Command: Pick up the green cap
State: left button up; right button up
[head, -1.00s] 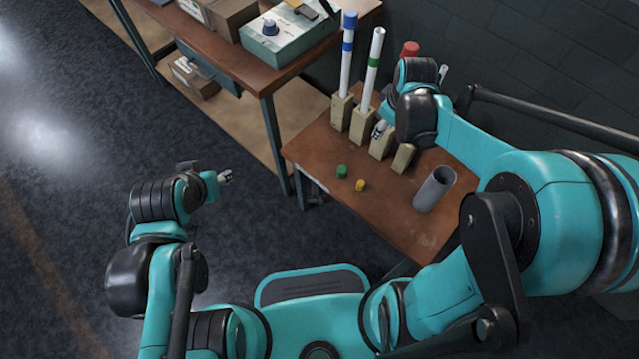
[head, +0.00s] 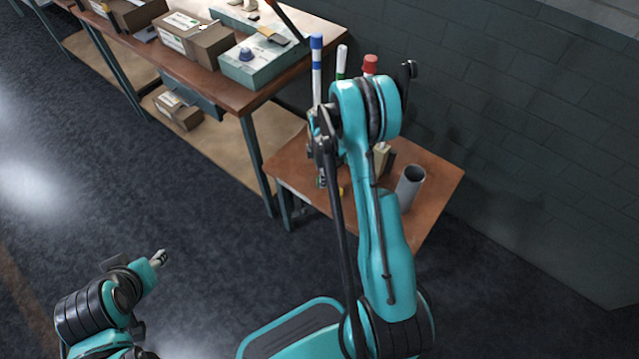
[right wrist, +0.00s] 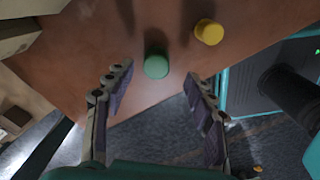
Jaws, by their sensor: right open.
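The green cap (right wrist: 156,65) sits on the brown table in the right wrist view, close to the table's edge. My right gripper (right wrist: 157,75) is open and empty, with its fingers to the left and right of the cap's line and the cap near the fingertips. The cap does not touch either finger in this view. In the head view my right arm hides the green cap, and the right gripper (head: 322,180) shows only in part. My left gripper (head: 158,258) is away from the table at lower left, too small to judge.
A yellow cap (right wrist: 209,32) lies right of the green one. Tubes with a blue band (head: 316,70), a green band (head: 341,62) and a red top (head: 370,66) stand behind my arm. A grey cylinder (head: 409,188) stands on the small table (head: 440,185).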

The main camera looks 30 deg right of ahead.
jog(key=f, duration=0.1)
jog(key=f+b, duration=0.1)
jog(key=f, duration=0.1)
jog(key=f+b, duration=0.1)
jog(key=shift+w+f, duration=0.3)
jog(key=shift+r, duration=0.1)
jog(key=c, duration=0.8)
jog(key=shift+c, duration=0.2)
jog(key=shift+r, duration=0.1)
notch_tip(320, 180, up, 5)
jog(key=p, duration=0.2)
jog(key=shift+f+p, duration=0.2)
jog(key=shift+p, duration=0.1)
jog(key=s+d+r+p, duration=0.3)
jog(key=s+r, duration=0.3)
jog(key=s, duration=0.5)
jog(key=shift+d, duration=0.7)
